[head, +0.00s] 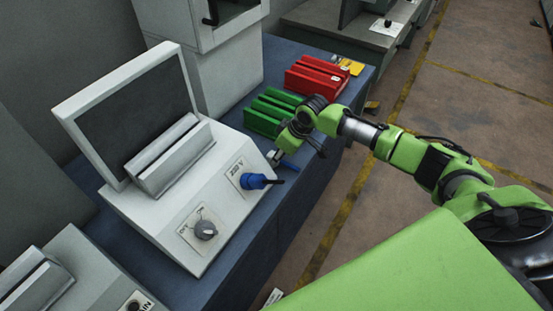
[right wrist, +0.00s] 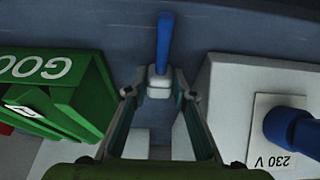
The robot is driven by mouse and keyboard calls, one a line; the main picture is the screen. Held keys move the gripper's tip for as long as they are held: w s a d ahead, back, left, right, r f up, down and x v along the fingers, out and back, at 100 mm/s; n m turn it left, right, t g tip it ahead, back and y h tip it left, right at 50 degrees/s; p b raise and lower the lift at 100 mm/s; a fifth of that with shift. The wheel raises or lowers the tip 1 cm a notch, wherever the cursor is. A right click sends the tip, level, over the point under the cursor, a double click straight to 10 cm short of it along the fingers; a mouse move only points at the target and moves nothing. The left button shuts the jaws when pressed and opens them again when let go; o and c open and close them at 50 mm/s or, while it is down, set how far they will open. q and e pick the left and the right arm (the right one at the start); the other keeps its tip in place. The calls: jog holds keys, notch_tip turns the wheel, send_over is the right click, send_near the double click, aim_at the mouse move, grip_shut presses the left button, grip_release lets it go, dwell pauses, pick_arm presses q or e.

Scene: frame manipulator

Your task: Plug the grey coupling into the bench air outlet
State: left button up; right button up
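The grey coupling (right wrist: 159,84) is a small pale block on the end of a blue hose (right wrist: 164,40), seen in the right wrist view over the blue bench. The hose also shows in the head view (head: 290,166), beside the 230 V instrument. In the head view the right gripper (head: 276,156) is low over the bench, between the instrument and the green bin. I cannot make out the bench air outlet. My left gripper is not in view.
The white instrument (head: 190,258) with a blue plug (head: 256,181) stands on one side of the gripper. The green bin (head: 263,122) is close on the other. A red bin (head: 316,76) and a yellow item (head: 351,66) lie farther back. The bench edge is near.

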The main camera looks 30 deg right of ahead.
jog(key=shift+c, duration=1.4)
jog(key=shift+r, duration=0.1)
jog(key=shift+r+b, duration=0.35)
jog(key=shift+r, duration=0.15)
jog(key=shift+s+r+b, duration=0.2)
jog(key=shift+r+b, duration=0.3)
jog(key=shift+r, duration=0.75)
jog(key=s+r+b, duration=0.3)
jog(key=s+r, duration=0.6)
jog(key=s, duration=0.4)
jog(key=shift+s+r, duration=0.2)
jog(key=shift+s, duration=0.1)
jog(key=shift+a, duration=0.1)
